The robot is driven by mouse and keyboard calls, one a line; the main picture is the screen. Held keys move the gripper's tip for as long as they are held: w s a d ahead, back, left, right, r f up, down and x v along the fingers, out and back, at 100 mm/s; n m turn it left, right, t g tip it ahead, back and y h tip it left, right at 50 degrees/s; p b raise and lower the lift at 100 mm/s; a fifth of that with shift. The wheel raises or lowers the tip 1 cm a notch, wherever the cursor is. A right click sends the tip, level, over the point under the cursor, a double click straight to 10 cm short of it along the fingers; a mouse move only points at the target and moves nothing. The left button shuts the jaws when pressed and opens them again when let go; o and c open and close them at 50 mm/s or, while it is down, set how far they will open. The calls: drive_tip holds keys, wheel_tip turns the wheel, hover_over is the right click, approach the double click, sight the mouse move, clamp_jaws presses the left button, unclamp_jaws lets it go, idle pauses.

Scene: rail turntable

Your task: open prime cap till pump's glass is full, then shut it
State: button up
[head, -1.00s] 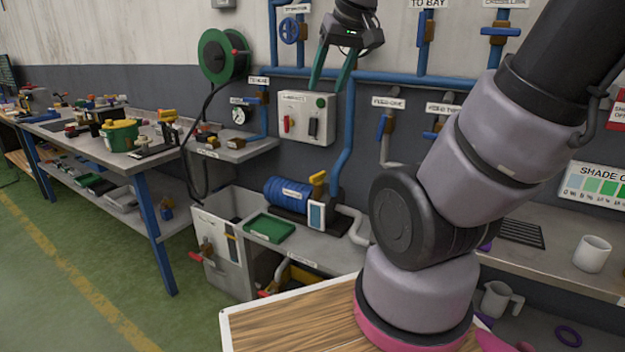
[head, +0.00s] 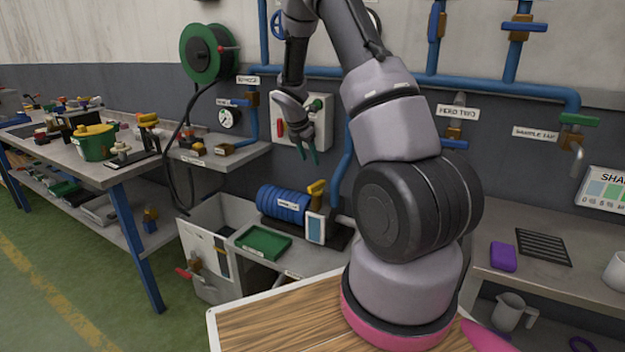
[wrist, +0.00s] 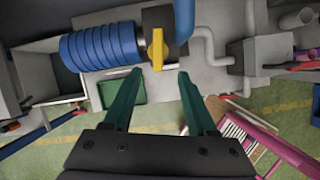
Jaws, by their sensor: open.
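The pump (head: 283,203) is a ribbed blue cylinder on a dark base, below the pipes. A yellow handle-like cap (head: 317,187) stands upright at its right end. A pale blue pane in a white frame (head: 315,229), seemingly the pump's glass, is at the front; I cannot read its level. My gripper (head: 305,155) points down above the pump with its teal fingers apart and empty. In the wrist view the yellow cap (wrist: 157,48) lies ahead between the open fingertips (wrist: 160,72), with the blue pump to its left. The fingers appear apart from the cap.
A green tray (head: 264,242) sits in front of the pump. A vertical blue pipe (head: 341,180) rises close behind the cap. A side shelf (head: 222,151) is at left.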

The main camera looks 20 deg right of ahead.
sight(316, 183)
drive_tip(key=shift+n, duration=0.4)
drive_tip(key=x, duration=1.2)
drive_tip(key=shift+w+f, duration=0.3)
clamp_jaws()
